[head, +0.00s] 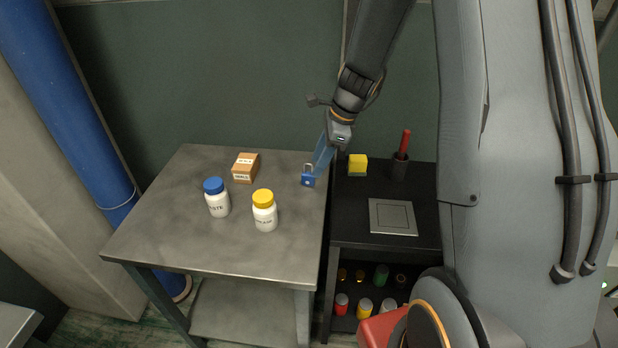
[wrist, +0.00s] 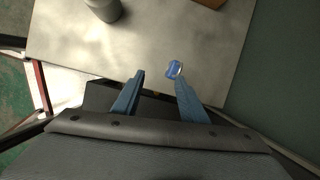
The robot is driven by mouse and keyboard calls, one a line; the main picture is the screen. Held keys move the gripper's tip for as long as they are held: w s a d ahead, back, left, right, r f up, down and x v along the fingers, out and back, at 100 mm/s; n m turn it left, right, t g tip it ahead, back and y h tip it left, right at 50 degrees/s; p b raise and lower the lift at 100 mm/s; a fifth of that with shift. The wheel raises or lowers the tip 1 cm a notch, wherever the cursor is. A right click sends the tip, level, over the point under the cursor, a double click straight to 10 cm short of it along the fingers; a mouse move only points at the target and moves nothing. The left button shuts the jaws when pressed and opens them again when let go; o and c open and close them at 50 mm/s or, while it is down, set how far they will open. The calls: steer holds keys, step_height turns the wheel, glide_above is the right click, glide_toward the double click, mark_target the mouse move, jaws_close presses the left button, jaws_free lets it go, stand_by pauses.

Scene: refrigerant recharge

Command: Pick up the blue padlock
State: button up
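The blue padlock (head: 308,181) stands near the right edge of the grey metal table (head: 165,243), its shackle up, in the head view. In the wrist view the padlock (wrist: 174,69) lies just beyond the tip of the right finger. My gripper (wrist: 158,77) is open, with its two blue fingers spread and nothing between them.
A cardboard box (head: 245,168), a blue-capped bottle (head: 217,204) and a yellow-capped bottle (head: 265,217) stand left of the padlock. A black shelf unit (head: 352,232) on the right holds a yellow sponge (head: 357,163) and a dark cup (head: 399,170). The table's front is clear.

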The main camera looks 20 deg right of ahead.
mark_target(308, 173)
steer(key=shift+w+a+f+m+p, duration=0.45)
steer(key=shift+w+f, duration=0.3)
steer(key=shift+f, duration=0.6)
steer(key=shift+w+a+f+m+p, duration=0.3)
steer(key=shift+w+f+m+p, duration=0.35)
steer(key=shift+f, duration=0.75)
steer(key=shift+w+a+f+m+p, duration=0.35)
steer(key=shift+w+f, duration=0.5)
steer(key=shift+f, duration=0.5)
jaws_close()
